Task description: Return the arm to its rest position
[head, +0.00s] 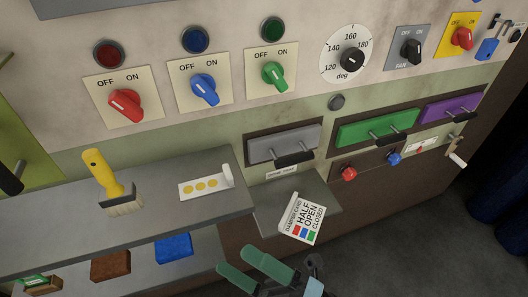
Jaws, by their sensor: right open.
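My right gripper (236,260) is at the bottom centre of the head view. Its two green fingers stand apart with nothing between them. It is in front of the panel, below the grey shelf's right end and left of the damper card (303,220). My left gripper is not in view. The rest position itself is not marked in this view.
A grey shelf (60,225) holds a yellow-handled brush (103,172) and a card with yellow dots (200,186). Below lie blue (174,248) and brown (110,265) blocks. Knobs and drawers line the panel above. Floor at right (420,240) is clear.

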